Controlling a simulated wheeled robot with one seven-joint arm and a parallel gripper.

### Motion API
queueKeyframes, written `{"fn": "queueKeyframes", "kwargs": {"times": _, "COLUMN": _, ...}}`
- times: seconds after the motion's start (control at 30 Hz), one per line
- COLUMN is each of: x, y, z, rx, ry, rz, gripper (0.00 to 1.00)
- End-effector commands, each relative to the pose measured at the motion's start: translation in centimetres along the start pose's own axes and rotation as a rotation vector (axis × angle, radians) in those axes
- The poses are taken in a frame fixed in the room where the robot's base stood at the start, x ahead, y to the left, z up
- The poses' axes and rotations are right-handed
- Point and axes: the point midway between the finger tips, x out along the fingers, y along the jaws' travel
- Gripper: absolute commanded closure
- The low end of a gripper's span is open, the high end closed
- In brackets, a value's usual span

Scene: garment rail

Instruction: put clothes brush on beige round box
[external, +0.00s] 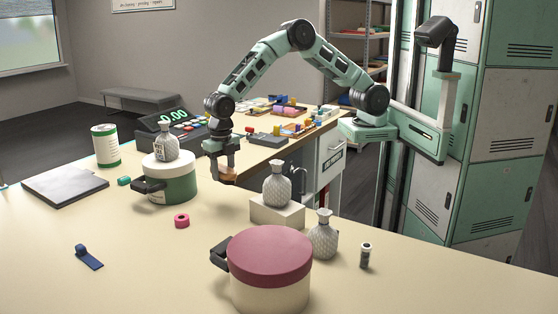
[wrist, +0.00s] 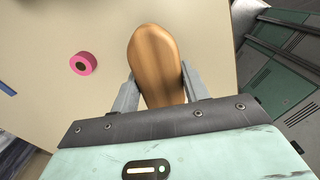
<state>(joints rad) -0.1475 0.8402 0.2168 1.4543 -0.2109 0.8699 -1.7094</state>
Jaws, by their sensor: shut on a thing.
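My gripper (external: 222,160) is shut on the clothes brush (external: 226,174), a brown wooden oval piece. In the wrist view the brush (wrist: 157,65) sits between the two grey fingers and points away from my gripper (wrist: 158,92). It is held above the back edge of the table. The beige round box (external: 268,292) with a dark red lid and a black side handle stands at the front of the table, apart from the brush. Nothing lies on its lid. The brush's underside is hidden.
A green and cream round box (external: 172,184) with a glass bottle (external: 166,148) on top stands left of my gripper. A glass bottle (external: 277,190) on a white block (external: 276,211) and another bottle (external: 323,238) stand near the beige box. A pink tape roll (external: 182,221) lies mid-table.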

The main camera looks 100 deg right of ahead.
Motion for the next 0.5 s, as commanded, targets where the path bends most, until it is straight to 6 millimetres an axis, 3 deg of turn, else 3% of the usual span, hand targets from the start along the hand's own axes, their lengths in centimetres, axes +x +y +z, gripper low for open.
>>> {"fn": "queueKeyframes", "kwargs": {"times": 0.17, "x": -0.6, "y": 0.3, "z": -0.2, "rx": -0.003, "ry": 0.0, "rz": 0.001, "gripper": 0.8}}
{"fn": "queueKeyframes", "kwargs": {"times": 0.27, "x": -1.3, "y": 1.7, "z": -1.3, "rx": -0.015, "ry": 0.0, "rz": 0.002, "gripper": 0.8}}
{"fn": "queueKeyframes", "kwargs": {"times": 0.37, "x": -2.7, "y": 4.1, "z": -3.2, "rx": -0.034, "ry": -0.001, "rz": 0.005, "gripper": 0.8}}
{"fn": "queueKeyframes", "kwargs": {"times": 0.5, "x": -4.9, "y": 8.2, "z": -7.7, "rx": -0.071, "ry": -0.001, "rz": 0.006, "gripper": 0.8}}
